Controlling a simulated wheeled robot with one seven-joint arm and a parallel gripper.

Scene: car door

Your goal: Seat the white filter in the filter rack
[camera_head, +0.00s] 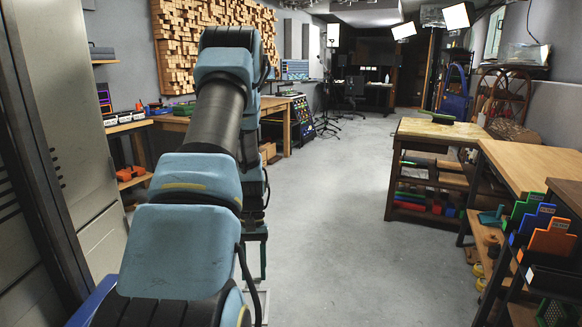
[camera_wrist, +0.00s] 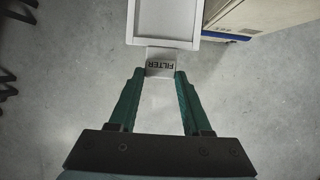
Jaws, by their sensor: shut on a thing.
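The white filter (camera_wrist: 166,20) shows at the top of the wrist view as a pale framed panel, cut off by the picture's edge. Its grey tab (camera_wrist: 160,66) reads FILTER upside down. My gripper (camera_wrist: 161,74) has green fingers shut on this tab, one at each side. The filter hangs over grey floor. In the head view my arm hides most of the gripper and filter. A dark holder (camera_head: 553,283) with labelled green, blue and orange plates stands at the lower right; I cannot tell whether it is the filter rack.
A wooden workbench (camera_head: 535,163) runs along the right, with a shelved table (camera_head: 440,131) beyond it. Tall grey cabinets (camera_head: 62,120) stand close at left. A cream cabinet (camera_wrist: 272,14) with a blue edge shows in the wrist view. The middle floor (camera_head: 330,220) is clear.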

